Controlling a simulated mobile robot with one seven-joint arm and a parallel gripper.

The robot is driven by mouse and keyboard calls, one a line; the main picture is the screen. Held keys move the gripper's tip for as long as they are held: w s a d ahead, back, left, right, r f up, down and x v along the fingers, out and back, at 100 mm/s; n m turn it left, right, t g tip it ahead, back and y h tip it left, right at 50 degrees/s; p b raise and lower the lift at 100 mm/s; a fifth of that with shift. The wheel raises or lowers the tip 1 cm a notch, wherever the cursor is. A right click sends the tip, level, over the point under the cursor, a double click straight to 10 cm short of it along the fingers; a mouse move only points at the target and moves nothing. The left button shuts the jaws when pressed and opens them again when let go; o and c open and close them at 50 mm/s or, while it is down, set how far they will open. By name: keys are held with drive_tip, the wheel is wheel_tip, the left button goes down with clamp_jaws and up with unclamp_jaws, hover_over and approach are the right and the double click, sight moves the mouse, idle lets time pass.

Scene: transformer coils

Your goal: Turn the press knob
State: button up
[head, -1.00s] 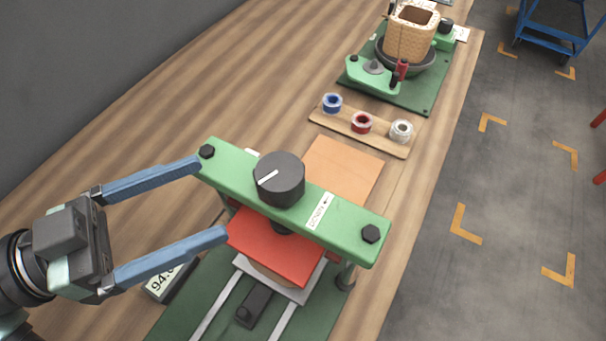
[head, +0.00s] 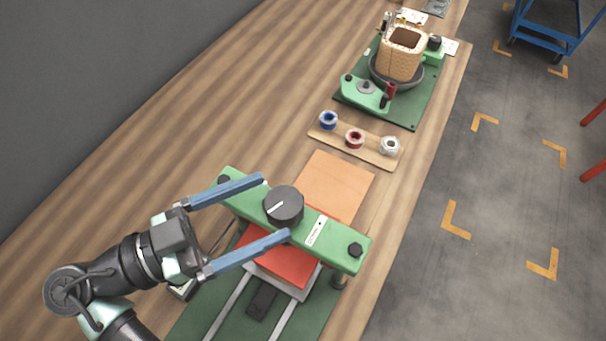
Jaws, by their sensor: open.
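The press knob (head: 284,206) is a black round knob with a white line on its top. It sits on the green crossbar (head: 341,246) of the press, above a red plate (head: 281,263). My gripper (head: 277,208) is open, its two long blue fingers reaching in from the left. The upper finger's tip is close to the knob's far side and the lower finger's tip close to its near side. I cannot tell whether either finger touches the knob. A white label with small print lies on the crossbar beside the knob.
An orange-brown sheet (head: 337,186) lies behind the press. Beyond it, a wooden strip (head: 372,152) holds blue, red and white spools. A green winding fixture (head: 401,104) with a wound coil (head: 400,58) stands farther back. The table's left part is clear.

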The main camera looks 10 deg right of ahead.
sight(302, 196)
drive_tip(key=shift+d+r+p, duration=0.15)
drive_tip(key=shift+d+p, duration=0.6)
drive_tip(key=shift+p, duration=1.15)
drive_tip(key=shift+f+p+x, duration=0.15)
drive_tip(key=shift+p+x, duration=0.2)
drive_tip(key=shift+x, duration=0.95)
drive_tip(key=shift+f+p+x, duration=0.2)
drive_tip(key=shift+p+x, duration=0.1)
drive_tip(key=shift+x, duration=1)
drive_tip(key=c, duration=1.4)
drive_tip(key=shift+w+f+n+t+y, duration=0.1)
drive_tip(key=shift+n+t+y, duration=0.2)
drive_tip(key=shift+n+t, duration=0.15)
